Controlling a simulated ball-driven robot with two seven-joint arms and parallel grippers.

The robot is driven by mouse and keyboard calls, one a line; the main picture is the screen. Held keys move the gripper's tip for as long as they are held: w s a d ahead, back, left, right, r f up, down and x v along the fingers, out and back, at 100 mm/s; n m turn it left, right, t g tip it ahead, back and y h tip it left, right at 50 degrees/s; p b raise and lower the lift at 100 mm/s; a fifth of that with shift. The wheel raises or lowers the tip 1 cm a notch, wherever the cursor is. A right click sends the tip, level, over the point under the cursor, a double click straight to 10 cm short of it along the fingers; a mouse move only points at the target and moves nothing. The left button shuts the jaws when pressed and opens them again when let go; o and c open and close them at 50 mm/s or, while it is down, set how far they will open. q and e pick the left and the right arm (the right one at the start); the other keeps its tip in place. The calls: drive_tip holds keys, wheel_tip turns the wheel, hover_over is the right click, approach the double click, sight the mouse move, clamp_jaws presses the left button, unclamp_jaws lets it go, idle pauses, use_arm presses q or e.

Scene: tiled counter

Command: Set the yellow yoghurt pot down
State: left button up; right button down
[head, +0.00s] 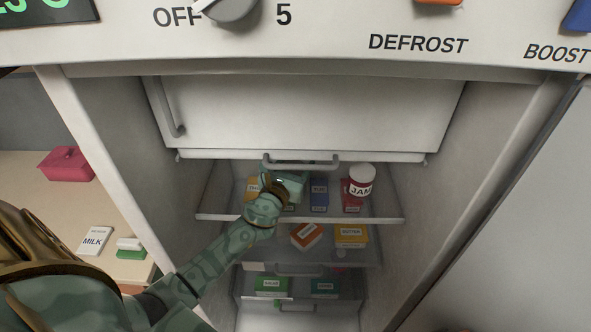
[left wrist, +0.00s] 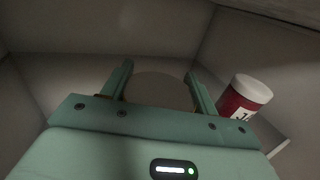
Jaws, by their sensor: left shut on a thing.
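My left gripper (head: 292,180) reaches into the open fridge over the upper shelf (head: 380,219). In the left wrist view the gripper (left wrist: 158,88) is shut on a round, dim, pale-topped thing (left wrist: 162,90), taken to be the yoghurt pot. Its colour is too dark to tell there, and the gripper hides it in the head view. Whether it touches the shelf cannot be told. A yellow item (head: 253,187) shows on the shelf just left of the gripper. My right gripper is not in view.
A red jam jar (head: 360,182) with a white lid stands right of the gripper, also in the left wrist view (left wrist: 244,98). A blue box (head: 319,195) sits between. A drawer (head: 310,115) hangs above. Butter (head: 350,235) and an orange box (head: 306,235) lie below.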

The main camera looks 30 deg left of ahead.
use_arm(q)
drive_tip(key=shift+f+b, duration=0.7)
drive_tip(key=shift+f, duration=0.35)
drive_tip(key=o, duration=1.1)
drive_tip(key=shift+r, duration=0.1)
drive_tip(key=shift+c, duration=0.2)
drive_tip(key=shift+r, duration=0.2)
drive_tip(key=s+d, duration=0.2)
drive_tip(key=s, duration=1)
